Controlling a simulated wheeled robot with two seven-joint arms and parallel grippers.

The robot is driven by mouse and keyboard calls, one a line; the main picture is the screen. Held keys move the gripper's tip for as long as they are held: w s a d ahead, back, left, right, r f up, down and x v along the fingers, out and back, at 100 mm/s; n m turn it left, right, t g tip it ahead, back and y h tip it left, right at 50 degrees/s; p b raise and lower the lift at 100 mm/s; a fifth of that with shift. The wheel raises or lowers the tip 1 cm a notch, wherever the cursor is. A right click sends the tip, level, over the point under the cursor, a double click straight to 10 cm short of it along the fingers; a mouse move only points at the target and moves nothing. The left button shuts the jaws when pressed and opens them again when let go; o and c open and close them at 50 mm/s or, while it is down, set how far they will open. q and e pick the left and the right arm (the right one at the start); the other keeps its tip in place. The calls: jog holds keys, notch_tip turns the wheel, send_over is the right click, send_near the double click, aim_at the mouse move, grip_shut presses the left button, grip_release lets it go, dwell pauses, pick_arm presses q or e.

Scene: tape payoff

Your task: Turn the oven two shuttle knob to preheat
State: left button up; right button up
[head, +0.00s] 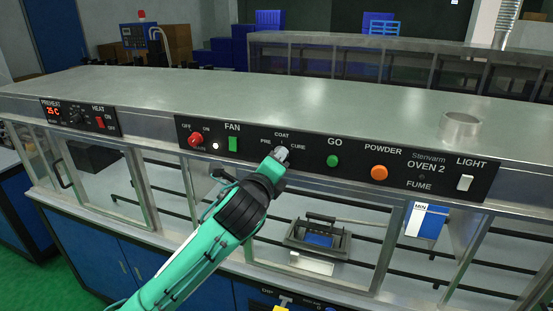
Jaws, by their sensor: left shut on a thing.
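The oven two control panel (310,158) runs along the front edge of the metal hood. Its shuttle knob sits below the PRE, COAT and CURE labels (282,139). My left gripper (281,154) is at that spot, shut on the shuttle knob. The gripper hides the knob, so I cannot tell which label it points to. My right gripper is not in view.
On the same panel are a red switch knob (195,140), a green fan switch (233,144), a green GO button (333,161), an orange POWDER button (379,172) and a white light switch (465,183). A metal ring (461,126) stands on the hood.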

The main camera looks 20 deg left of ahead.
pick_arm(q)
jog(key=shift+r+n, duration=0.1)
jog(key=shift+n, duration=0.2)
jog(key=o, duration=1)
jog(key=s+p, duration=0.6)
jog(key=s, duration=0.7)
jog(key=shift+s+a, duration=0.3)
jog(key=shift+s, duration=0.05)
